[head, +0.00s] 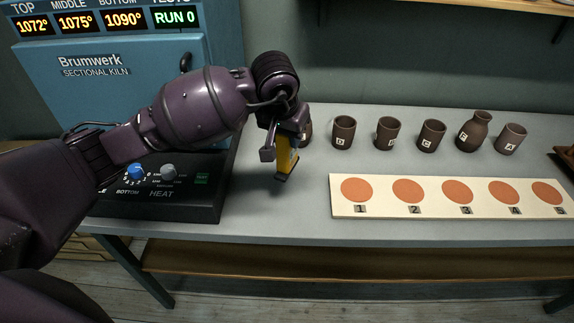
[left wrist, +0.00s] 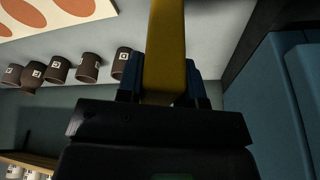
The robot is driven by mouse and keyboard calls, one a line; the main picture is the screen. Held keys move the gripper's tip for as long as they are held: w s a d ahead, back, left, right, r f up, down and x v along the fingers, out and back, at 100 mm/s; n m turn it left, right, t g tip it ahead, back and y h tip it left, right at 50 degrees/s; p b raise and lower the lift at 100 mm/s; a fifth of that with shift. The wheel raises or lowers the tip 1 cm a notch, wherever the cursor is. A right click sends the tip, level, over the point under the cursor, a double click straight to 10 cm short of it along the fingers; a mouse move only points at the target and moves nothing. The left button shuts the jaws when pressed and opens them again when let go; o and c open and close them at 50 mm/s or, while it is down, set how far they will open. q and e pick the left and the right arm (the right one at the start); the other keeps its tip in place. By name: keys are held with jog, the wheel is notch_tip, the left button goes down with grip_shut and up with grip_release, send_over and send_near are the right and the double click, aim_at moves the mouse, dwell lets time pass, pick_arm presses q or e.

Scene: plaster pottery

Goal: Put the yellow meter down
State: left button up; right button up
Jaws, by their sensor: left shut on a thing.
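The yellow meter (head: 284,152) is upright in my left gripper (head: 277,167), over the grey table beside the kiln controls. It also shows in the left wrist view (left wrist: 166,55), between the two fingers of the left gripper (left wrist: 160,85). The gripper is shut on it. The fingers and wrist hide part of the meter in the head view. I cannot tell whether its lower end touches the table (head: 262,205). My right gripper is not in view.
The blue kiln (head: 110,100) and its black control box (head: 150,205) stand to the left. A pale board (head: 335,205) with numbered orange discs lies to the right. Several brown lettered pots, including a cup (head: 344,133), stand behind it; one is partly hidden behind my gripper.

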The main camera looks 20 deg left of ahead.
aim_at(281, 142)
pick_arm(q)
notch_tip(281, 142, down, 9)
jog(key=shift+f, duration=0.1)
dwell(0.4)
jog(key=shift+f+b, duration=0.15)
jog(key=shift+b, duration=0.2)
jog(key=o, duration=0.8)
jog(key=shift+r, duration=0.5)
jog(key=p+v, duration=0.1)
jog(key=v, duration=1)
jog(key=shift+s+r, duration=0.1)
jog(key=shift+r, duration=0.1)
